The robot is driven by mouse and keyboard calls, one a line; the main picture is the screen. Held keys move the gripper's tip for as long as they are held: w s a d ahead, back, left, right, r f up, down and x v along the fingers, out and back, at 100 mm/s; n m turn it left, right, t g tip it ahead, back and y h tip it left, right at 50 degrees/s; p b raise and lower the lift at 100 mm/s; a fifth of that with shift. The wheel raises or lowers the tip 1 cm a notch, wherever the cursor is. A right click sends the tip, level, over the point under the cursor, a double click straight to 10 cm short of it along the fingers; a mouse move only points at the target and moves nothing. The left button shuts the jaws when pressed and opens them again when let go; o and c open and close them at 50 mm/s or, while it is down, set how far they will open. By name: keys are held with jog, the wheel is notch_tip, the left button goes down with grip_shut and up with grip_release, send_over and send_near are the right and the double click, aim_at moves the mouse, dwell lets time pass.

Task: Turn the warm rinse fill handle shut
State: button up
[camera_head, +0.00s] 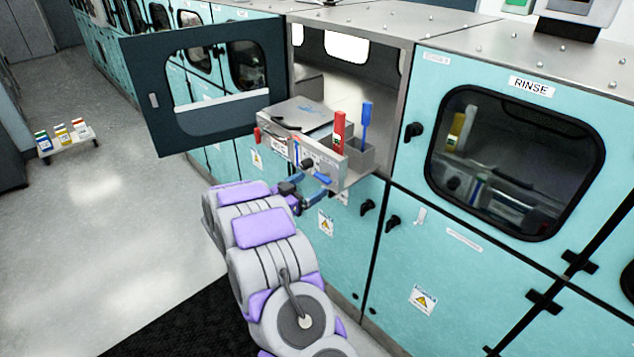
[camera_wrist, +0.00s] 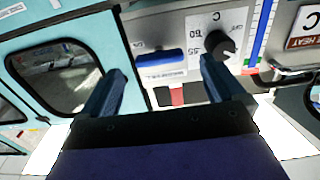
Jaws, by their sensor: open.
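A blue handle (camera_head: 322,178) lies on the front panel of the pulled-out module in the open bay. In the wrist view the blue handle (camera_wrist: 160,58) is a short horizontal bar with a small label beneath it that I cannot read. My gripper (camera_head: 312,194) is open just in front of the panel. In the wrist view my gripper's fingers (camera_wrist: 162,72) stand to the left and right of the handle, with a gap on each side; I see no contact. A black dial (camera_wrist: 220,42) with temperature marks sits right of the handle, close to the right finger.
The bay door (camera_head: 205,80) stands open to the left. A red upright tool (camera_head: 338,132) and a blue upright tool (camera_head: 366,125) stand at the module's right side. A closed RINSE cabinet (camera_head: 515,160) is at right. A low rack of bottles (camera_head: 66,139) stands on open floor.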

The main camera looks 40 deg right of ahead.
aim_at(319, 179)
jog(key=shift+w+d, duration=0.15)
jog(key=shift+d, duration=2.05)
jog(key=shift+a, duration=0.1)
jog(key=c, duration=1)
